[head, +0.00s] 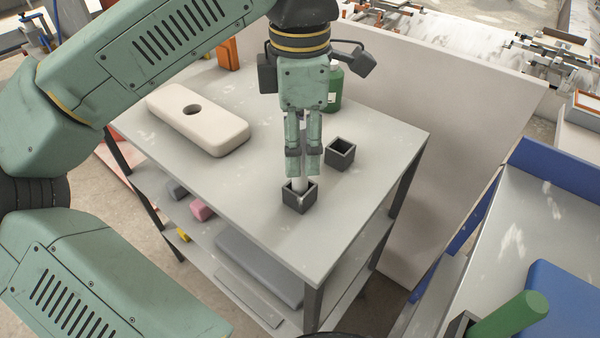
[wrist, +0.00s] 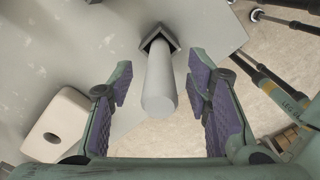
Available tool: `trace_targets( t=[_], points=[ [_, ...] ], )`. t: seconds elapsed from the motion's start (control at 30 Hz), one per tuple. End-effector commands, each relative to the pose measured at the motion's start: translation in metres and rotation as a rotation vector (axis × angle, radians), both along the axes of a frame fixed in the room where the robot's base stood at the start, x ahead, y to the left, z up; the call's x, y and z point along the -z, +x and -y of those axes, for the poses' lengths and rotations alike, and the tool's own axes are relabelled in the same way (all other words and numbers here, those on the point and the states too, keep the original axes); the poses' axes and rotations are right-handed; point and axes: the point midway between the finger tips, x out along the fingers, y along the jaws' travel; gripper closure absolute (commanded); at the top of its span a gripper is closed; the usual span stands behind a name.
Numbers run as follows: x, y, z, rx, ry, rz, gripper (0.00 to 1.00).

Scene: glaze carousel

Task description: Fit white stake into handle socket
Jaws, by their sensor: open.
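The white stake (wrist: 159,80) stands in a dark square holder (head: 299,201) near the front edge of the grey table; the holder also shows in the wrist view (wrist: 153,36). My gripper (head: 303,165) is over the stake, pointing down. In the wrist view my gripper (wrist: 163,100) is open, with one purple pad on each side of the stake and gaps between. In the head view the fingers hide much of the stake (head: 299,184). A cream block with a round hole (head: 191,109) lies at the table's back left; it shows in the wrist view (wrist: 56,124).
A second dark square holder (head: 340,154), empty, stands right of the gripper. A green bottle (head: 334,88) is behind it. A pale panel (head: 440,130) rises along the table's far right side. The table's middle is clear.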

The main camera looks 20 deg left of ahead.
Motion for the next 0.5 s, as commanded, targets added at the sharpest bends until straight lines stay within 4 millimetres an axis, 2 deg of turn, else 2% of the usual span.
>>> trace_targets(
  t=[0.03,0.13,0.37,0.5],
  points=[
    [0.015,0.0,0.0,-0.001,0.0,-0.001,0.55],
    [0.025,0.0,0.0,0.0,0.0,-0.001,0.55],
    [0.023,0.0,0.0,0.0,0.0,0.0,0.55],
    [0.023,0.0,0.0,0.0,0.0,0.0,0.64]
  ],
)
